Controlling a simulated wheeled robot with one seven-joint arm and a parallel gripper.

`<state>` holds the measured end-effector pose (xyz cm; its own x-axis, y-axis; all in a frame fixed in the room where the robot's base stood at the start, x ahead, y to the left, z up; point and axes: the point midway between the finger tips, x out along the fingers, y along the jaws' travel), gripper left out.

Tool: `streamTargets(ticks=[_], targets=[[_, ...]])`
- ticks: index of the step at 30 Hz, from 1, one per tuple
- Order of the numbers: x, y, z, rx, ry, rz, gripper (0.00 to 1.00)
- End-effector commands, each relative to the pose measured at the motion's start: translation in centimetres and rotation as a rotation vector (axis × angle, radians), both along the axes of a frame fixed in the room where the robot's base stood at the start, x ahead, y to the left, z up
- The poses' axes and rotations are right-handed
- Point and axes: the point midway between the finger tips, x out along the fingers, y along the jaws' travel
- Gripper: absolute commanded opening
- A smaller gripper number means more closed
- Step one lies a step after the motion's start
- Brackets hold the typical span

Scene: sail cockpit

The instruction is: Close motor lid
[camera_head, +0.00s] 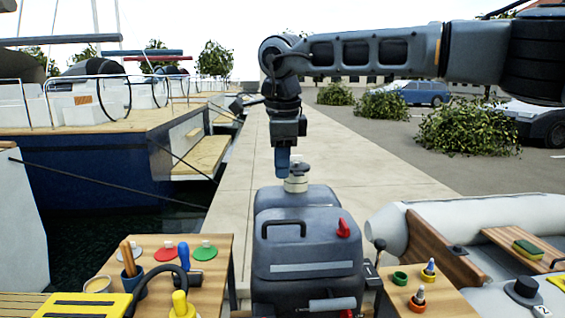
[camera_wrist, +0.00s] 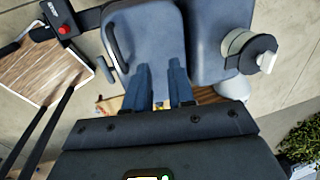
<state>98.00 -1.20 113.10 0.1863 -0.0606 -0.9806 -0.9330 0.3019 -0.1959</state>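The grey outboard motor (camera_head: 305,290) stands upright at the bottom centre of the head view. Its front grey cover (camera_head: 325,250) carries a dark handle and a red knob; it also shows in the wrist view (camera_wrist: 160,30), with the handle at its left. A second grey shell (camera_head: 285,197) stands just behind it, with a pale cylindrical part (camera_head: 296,184) by its top. Which shell is the lid, I cannot tell for sure. My gripper (camera_head: 283,168) points down over the rear shell, near the pale part. In the wrist view its fingers (camera_wrist: 161,68) are apart with nothing between them.
A wooden table (camera_head: 220,262) with tools and coloured discs is at left. Another wooden surface (camera_head: 435,300) with small pots is at right, before an inflatable boat (camera_head: 520,212). The dock (camera_head: 245,160) behind is clear. Water and moored boats lie to the left.

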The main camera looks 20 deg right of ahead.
Motion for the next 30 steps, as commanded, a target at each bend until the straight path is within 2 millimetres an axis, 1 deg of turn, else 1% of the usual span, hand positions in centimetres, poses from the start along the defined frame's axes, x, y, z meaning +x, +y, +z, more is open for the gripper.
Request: streamTargets(ticks=[5,8,15,21,24,30], targets=[[0.0,0.0,0.2,0.000,0.000,-0.001,0.23],[-0.2,0.0,1.0,0.000,-0.001,-0.001,0.23],[-0.8,0.3,4.8,0.000,-0.001,0.000,0.23],[-1.3,0.5,7.0,0.000,0.001,-0.001,0.23],[-1.4,0.5,7.4,0.000,0.002,-0.001,0.23],[-1.4,0.5,7.5,0.000,0.002,0.000,0.23]])
